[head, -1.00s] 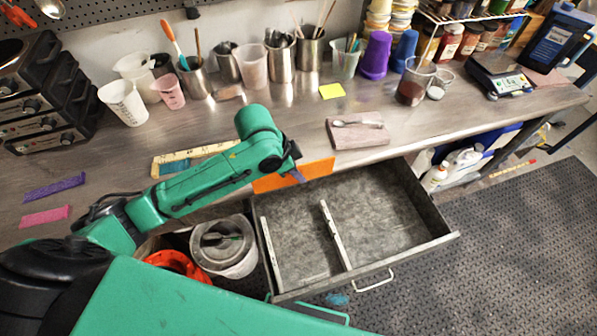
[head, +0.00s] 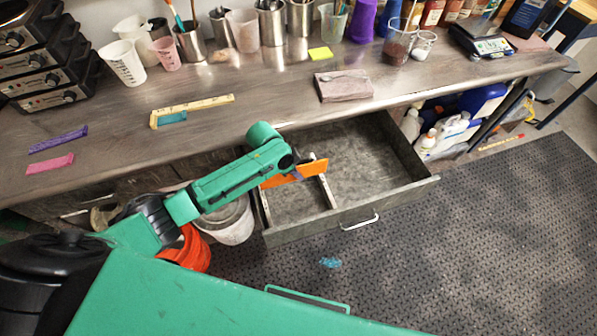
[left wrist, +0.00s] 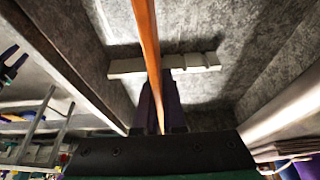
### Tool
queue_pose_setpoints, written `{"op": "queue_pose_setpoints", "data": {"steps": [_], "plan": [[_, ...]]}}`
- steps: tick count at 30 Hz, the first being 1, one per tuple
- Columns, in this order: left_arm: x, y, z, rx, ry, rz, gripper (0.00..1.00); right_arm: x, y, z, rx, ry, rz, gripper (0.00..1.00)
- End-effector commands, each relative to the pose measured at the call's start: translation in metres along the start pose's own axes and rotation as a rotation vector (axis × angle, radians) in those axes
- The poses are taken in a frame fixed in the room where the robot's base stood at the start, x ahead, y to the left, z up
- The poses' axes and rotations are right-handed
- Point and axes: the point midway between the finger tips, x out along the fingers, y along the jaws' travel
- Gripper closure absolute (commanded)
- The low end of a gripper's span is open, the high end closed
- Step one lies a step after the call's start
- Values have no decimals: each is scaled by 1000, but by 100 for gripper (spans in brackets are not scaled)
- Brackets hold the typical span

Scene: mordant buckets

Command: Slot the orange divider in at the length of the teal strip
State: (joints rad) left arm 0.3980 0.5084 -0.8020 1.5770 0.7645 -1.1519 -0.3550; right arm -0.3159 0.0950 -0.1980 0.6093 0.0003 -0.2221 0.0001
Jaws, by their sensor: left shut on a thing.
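The orange divider (head: 308,169) is held in my left gripper (head: 297,175) over the left part of the open drawer (head: 372,155). In the left wrist view the divider (left wrist: 147,38) shows edge-on between the purple fingers (left wrist: 158,108), crossing over a pale notched rail (left wrist: 190,63). In the head view one rail (head: 328,192) shows partly behind the divider, and another rail (head: 266,210) runs along the drawer's left side. I cannot tell whether the divider touches the rails. The teal strip (head: 172,118) lies on the bench beside a yellow ruler (head: 205,102). My right gripper is out of view.
A purple strip (head: 58,139) and a pink strip (head: 50,164) lie on the bench's left. A block (head: 343,87) and a yellow note (head: 320,53) lie behind the drawer. Cups line the back. A white bucket (head: 229,221) stands left of the drawer. The drawer's right part is empty.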

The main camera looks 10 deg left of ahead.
Motion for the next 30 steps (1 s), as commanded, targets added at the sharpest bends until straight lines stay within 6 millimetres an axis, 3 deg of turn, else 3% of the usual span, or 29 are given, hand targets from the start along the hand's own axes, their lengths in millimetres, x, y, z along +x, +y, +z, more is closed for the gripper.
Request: {"op": "queue_pose_setpoints", "data": {"steps": [3,6,16,22,30], "plan": [[-1,0,0,0,0,0,100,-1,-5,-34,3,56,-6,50],[-2,0,-1,-1,0,1,100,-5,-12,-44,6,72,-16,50],[33,1,13,-1,0,1,100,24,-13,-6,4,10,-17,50],[51,0,21,0,0,1,100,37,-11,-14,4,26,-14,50],[53,1,22,0,0,1,100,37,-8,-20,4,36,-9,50]]}}
